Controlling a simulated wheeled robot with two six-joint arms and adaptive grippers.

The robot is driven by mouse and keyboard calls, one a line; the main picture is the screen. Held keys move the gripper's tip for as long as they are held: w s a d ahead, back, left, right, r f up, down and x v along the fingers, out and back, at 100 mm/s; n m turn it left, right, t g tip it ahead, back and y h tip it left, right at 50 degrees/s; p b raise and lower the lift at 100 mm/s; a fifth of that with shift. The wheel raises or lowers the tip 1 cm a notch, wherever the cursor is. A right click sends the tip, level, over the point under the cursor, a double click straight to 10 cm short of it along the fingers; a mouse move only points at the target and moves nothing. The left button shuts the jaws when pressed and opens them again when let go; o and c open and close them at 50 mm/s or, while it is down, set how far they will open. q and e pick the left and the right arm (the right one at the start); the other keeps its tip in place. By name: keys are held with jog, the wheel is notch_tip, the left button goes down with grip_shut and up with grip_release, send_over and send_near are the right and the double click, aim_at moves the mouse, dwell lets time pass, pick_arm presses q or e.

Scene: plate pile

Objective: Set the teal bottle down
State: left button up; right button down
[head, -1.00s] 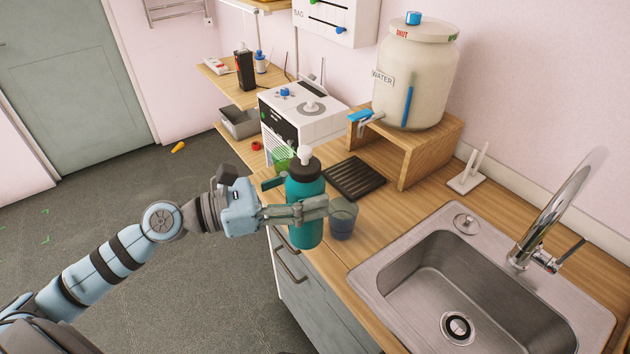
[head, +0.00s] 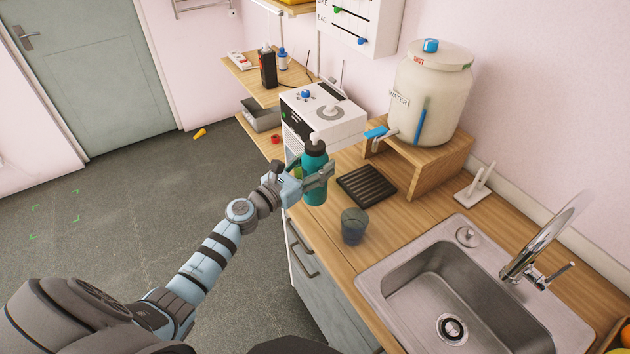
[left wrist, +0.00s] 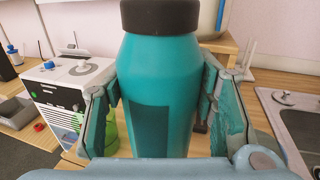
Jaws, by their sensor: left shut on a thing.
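The teal bottle (head: 314,183) has a dark collar and a white top and is upright. My left gripper (head: 318,178) is shut around its body, with a finger on each side. In the left wrist view the bottle (left wrist: 160,90) fills the middle, between the two fingers of the gripper (left wrist: 158,110). The bottle is at the near edge of the wooden counter (head: 332,222), beside the white machine. Whether its base touches the counter cannot be told. My right gripper is not in view.
A dark translucent cup (head: 353,227) and a black slatted tray (head: 366,186) are right of the bottle. The white machine (head: 322,118) stands behind it. A water jar (head: 431,95) sits on a wooden stand (head: 431,162). The sink (head: 410,290) is at the right front.

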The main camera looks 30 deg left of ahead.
pick_arm(q)
notch_tip(320, 180, down, 6)
jog(key=b, duration=0.4)
jog(key=shift+f, duration=0.1)
jog(key=shift+r, duration=0.2)
jog(key=shift+f, duration=0.15)
jog(key=o, duration=1.3)
jog(key=shift+c, duration=0.2)
jog(key=shift+r, duration=0.2)
